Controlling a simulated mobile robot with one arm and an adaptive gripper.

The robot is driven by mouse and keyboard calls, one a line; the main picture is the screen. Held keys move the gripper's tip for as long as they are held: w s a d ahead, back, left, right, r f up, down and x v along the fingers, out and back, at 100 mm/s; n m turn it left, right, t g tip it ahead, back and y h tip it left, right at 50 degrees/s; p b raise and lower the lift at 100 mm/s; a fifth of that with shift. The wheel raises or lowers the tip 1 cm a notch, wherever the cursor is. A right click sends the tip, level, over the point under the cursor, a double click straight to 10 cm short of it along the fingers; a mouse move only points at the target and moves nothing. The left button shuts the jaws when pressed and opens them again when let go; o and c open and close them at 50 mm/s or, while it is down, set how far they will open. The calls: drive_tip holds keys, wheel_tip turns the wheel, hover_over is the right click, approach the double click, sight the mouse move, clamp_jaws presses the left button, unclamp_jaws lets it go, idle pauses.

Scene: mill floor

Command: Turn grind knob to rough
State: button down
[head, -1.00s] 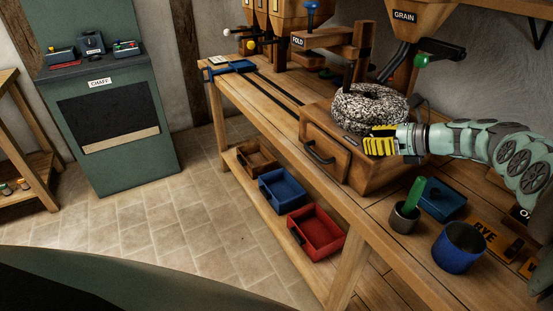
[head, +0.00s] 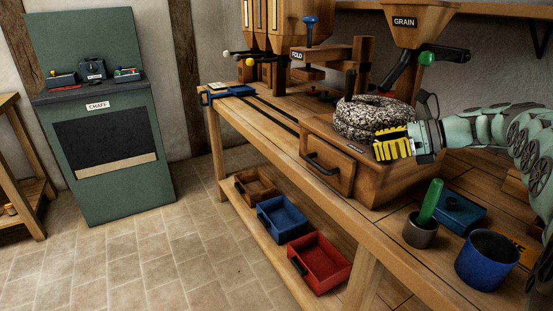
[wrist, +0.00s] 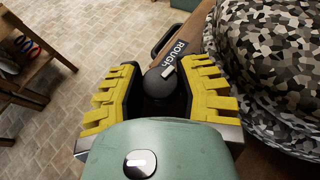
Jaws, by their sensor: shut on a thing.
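The grind knob (wrist: 166,92) is dark and round, with a short white pointer mark. In the wrist view it sits between my yellow-padded fingers, at the side of the stone mill (head: 370,117). My gripper (wrist: 162,94) is shut on the knob. The white pointer lies toward the ROUGH label (wrist: 178,56), close to its lower end. In the head view my gripper (head: 394,149) is at the right front of the speckled millstone, and its fingers hide the knob there.
The wooden mill box with a drawer (head: 328,170) stands under the stones. A grey cup with a green handle (head: 420,232), a blue mug (head: 485,262) and a blue box (head: 460,212) stand near my arm. Blue (head: 282,217) and red (head: 318,262) bins are on the shelf below.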

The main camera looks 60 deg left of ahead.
drive_tip(key=shift+s, duration=0.1)
drive_tip(key=c, duration=0.6)
unclamp_jaws()
drive_tip(key=shift+f, duration=0.1)
